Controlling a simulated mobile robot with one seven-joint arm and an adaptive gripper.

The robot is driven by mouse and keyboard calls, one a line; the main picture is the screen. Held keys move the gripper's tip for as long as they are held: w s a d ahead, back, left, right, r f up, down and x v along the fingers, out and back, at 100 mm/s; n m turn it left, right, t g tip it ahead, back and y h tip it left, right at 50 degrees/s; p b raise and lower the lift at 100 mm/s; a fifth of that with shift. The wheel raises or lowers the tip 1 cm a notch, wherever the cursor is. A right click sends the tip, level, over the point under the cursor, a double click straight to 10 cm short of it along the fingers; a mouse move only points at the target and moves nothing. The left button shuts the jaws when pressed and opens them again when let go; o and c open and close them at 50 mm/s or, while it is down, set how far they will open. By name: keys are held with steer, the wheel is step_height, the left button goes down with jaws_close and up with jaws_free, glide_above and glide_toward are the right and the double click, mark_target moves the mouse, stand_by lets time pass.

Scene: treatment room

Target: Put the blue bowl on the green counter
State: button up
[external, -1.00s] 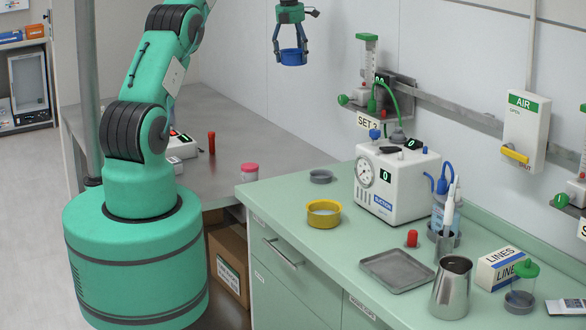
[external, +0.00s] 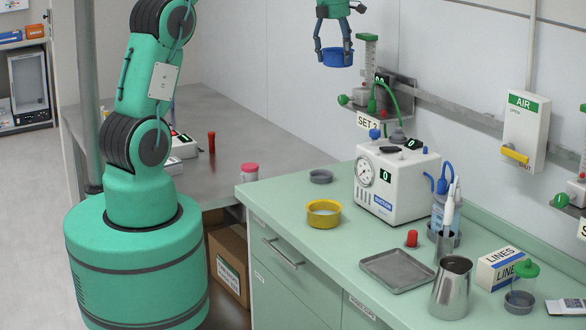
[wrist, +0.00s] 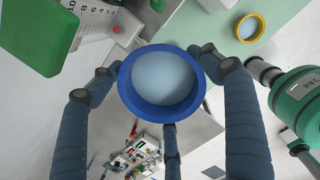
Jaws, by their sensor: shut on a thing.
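The blue bowl (external: 337,57) is held up in the air, high above the back of the room near the wall. My gripper (external: 334,46) is shut on it, with fingers around its rim. In the wrist view the blue bowl (wrist: 162,84) sits between the fingers of my gripper (wrist: 160,80) and looks empty, with a pale inside. The green counter (external: 345,262) is below and stands at the right in the external view. A part of the green counter (wrist: 292,22) also shows at the top right of the wrist view.
On the counter are a yellow bowl (external: 323,221), a small grey dish (external: 321,176), a white suction unit (external: 396,185), a grey tray (external: 397,271), a red cap (external: 412,239) and a metal jug (external: 453,290). Bare counter shows around the yellow bowl. A wall rail (external: 450,115) runs behind.

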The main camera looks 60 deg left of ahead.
steer(key=s+d+m+b, duration=0.1)
steer(key=s+d+m, duration=0.1)
steer(key=s+d, duration=0.75)
steer(key=s+d+m+b, duration=0.1)
steer(key=s+d, duration=0.4)
steer(key=d, duration=0.9)
steer(key=s+d+f+m+b, duration=0.1)
steer(key=s+d+f+m, duration=0.15)
steer(key=s+d, duration=0.55)
steer(key=s+d+f+m+b, duration=0.1)
steer(key=s+d+f, duration=0.3)
steer(key=s, duration=0.8)
step_height(320, 180, down, 26)
steer(key=shift+s+f+h, duration=0.2)
steer(key=shift+s+h, duration=0.1)
steer(key=w+d, duration=0.1)
steer(key=w, duration=0.4)
steer(key=w+d+f+b, duration=0.1)
steer(key=w, duration=0.4)
steer(key=w+d+b, duration=0.1)
steer(key=w, duration=0.4)
steer(key=shift+w+d+f, duration=0.1)
steer(key=shift+w+f, duration=0.15)
steer(key=shift+w, duration=0.1)
